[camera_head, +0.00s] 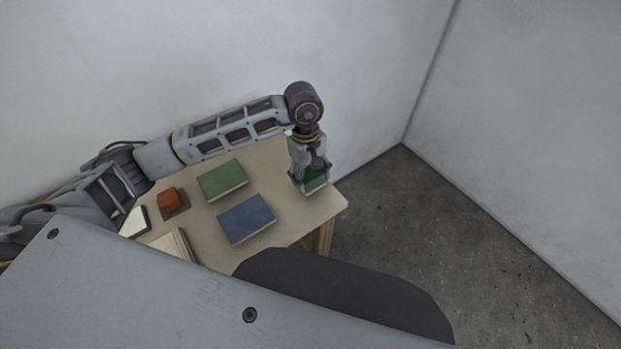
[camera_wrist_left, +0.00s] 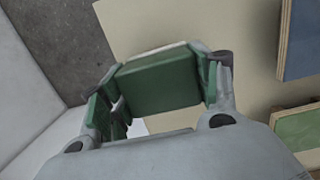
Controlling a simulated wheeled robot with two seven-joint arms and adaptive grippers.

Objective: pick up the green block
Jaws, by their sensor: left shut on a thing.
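The green block (camera_head: 316,185) is at the table's right end in the head view, partly hidden by my left gripper (camera_head: 311,175). In the left wrist view the dark green block (camera_wrist_left: 160,82) sits between the two fingers of my left gripper (camera_wrist_left: 158,88), one finger on each side. The gripper is shut on it. A pale edge shows along the block's far side. I cannot tell whether the block is touching the tabletop. My right gripper is in neither view.
The table (camera_head: 285,215) also holds a green book-like block (camera_head: 222,180), a blue one (camera_head: 247,219), an orange-red piece on a dark base (camera_head: 170,200), and pale items at the left. A wall stands behind; open floor (camera_head: 430,240) lies to the right.

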